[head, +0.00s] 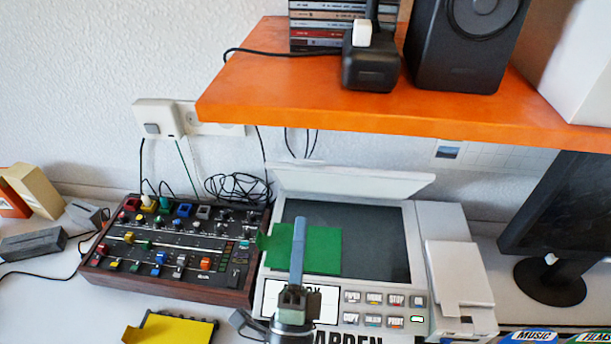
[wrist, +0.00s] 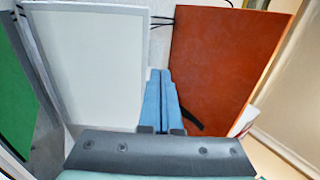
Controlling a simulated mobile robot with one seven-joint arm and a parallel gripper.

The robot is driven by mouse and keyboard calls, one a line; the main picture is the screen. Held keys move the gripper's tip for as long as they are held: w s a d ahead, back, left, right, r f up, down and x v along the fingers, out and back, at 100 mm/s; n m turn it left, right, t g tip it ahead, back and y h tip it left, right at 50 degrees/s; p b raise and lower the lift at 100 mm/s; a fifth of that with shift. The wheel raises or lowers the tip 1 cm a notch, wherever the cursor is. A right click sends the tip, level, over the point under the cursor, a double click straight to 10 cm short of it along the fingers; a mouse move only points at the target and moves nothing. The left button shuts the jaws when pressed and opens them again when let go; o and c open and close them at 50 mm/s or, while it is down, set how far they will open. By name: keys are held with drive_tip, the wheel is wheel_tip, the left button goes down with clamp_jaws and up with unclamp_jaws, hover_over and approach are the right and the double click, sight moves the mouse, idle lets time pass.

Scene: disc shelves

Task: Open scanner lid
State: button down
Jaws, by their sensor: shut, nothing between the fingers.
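The scanner (head: 415,250) stands on the desk below the orange shelf. Its white lid (head: 355,182) is raised along the back edge and leaves the dark glass bare. In the wrist view the lid's pale, grey-framed underside (wrist: 88,65) fills the left part. A green card (head: 318,250) lies on the left of the glass; it also shows in the wrist view (wrist: 14,95). My gripper (head: 300,222) is over the scanner's front and glass, in front of the card in the head view. Its blue fingers (wrist: 160,85) are shut and empty, with no clear contact with the lid.
The orange shelf (head: 290,105) overhangs the lid and carries a speaker (head: 465,55) and cases. A mixer (head: 180,245) with coloured knobs stands close left of the scanner. A monitor (head: 565,215) stands to the right. A yellow piece (head: 170,330) lies in front.

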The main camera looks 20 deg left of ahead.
sight(307, 162)
drive_tip(key=p+x, duration=0.2)
drive_tip(key=x, duration=0.6)
drive_tip(key=shift+w+a+r, duration=0.1)
drive_tip(key=shift+w+r, duration=0.1)
drive_tip(key=shift+w, duration=0.05)
drive_tip(key=shift+w+r, duration=0.1)
drive_tip(key=shift+r, duration=0.1)
drive_tip(key=w+r+g+p, duration=0.1)
drive_tip(key=w+p, duration=0.1)
drive_tip(key=p, duration=0.1)
drive_tip(key=w+a+r+g+p, duration=0.1)
drive_tip(key=w+r+p, duration=0.1)
drive_tip(key=w+a+r+g+h+p, duration=0.1)
drive_tip(key=w+p, duration=0.1)
drive_tip(key=p, duration=0.1)
drive_tip(key=shift+w+r+g+p, duration=0.2)
drive_tip(key=shift+w+g+p, duration=0.15)
drive_tip(key=shift+w+g, duration=0.05)
drive_tip(key=shift+w+a+f+g+p, duration=0.15)
drive_tip(key=shift+w+g+p, duration=0.15)
drive_tip(key=shift+w+p, duration=0.25)
drive_tip(key=shift+f, duration=0.1)
